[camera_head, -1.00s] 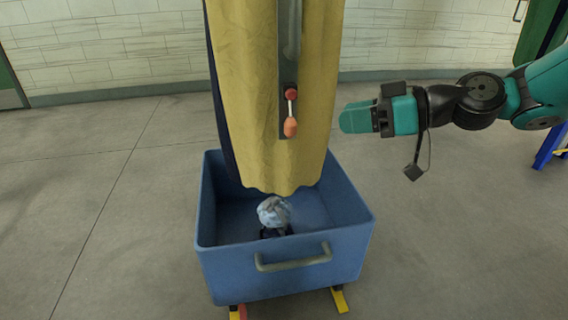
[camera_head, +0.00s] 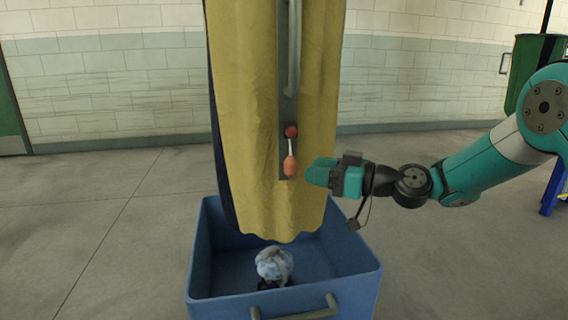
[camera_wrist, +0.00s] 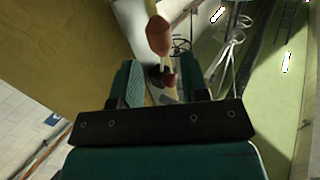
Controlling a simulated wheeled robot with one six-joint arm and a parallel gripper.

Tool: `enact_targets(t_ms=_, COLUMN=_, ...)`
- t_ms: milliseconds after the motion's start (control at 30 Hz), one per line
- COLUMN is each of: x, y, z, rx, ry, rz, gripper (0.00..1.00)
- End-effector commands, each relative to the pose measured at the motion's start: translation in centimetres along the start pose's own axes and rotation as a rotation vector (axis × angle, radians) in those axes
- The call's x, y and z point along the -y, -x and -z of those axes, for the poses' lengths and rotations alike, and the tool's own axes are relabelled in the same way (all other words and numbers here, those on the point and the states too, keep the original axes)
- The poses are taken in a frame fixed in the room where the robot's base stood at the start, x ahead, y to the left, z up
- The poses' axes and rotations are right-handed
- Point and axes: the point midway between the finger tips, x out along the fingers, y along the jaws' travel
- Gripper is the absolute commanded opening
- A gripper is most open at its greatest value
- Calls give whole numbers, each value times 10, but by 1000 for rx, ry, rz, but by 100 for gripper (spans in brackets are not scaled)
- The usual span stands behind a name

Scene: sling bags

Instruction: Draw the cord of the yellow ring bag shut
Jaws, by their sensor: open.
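The yellow bag (camera_head: 245,120) hangs as a long cloth with a scalloped lower edge. A grey strip (camera_head: 289,105) runs down its front. On the strip are a red ball (camera_head: 291,131), a short pale cord (camera_head: 290,147) and an orange drop-shaped pull (camera_head: 290,166) hanging below. My gripper (camera_head: 310,172) is open and empty just right of the pull. I see no ring clearly.
A blue bin (camera_head: 205,270) stands under the bag, with a bluish-white bundle (camera_head: 274,264) inside and a grey handle (camera_head: 300,314) in front. A grey bar (camera_head: 294,50) stands on the strip above the ball. The floor at left is clear.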

Motion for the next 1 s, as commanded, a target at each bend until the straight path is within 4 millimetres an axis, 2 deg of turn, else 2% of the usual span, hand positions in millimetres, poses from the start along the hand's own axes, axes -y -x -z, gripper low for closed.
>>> enact_targets(t_ms=33, x=1, y=-14, z=-2, rx=1, ry=3, rz=5, gripper=41)
enact_targets(t_ms=200, x=1, y=-48, z=-1, rx=0, ry=1, rz=4, gripper=41)
enact_targets(t_ms=400, x=0, y=-74, z=-1, rx=1, ry=1, rz=2, gripper=41)
enact_targets(t_ms=800, x=0, y=-81, z=-1, rx=1, ry=-2, rz=0, gripper=41)
enact_targets(t_ms=967, x=0, y=-81, z=-1, rx=1, ry=-2, rz=0, gripper=4)
enact_targets(t_ms=1000, x=0, y=-81, z=-1, rx=1, ry=-2, rz=0, gripper=0)
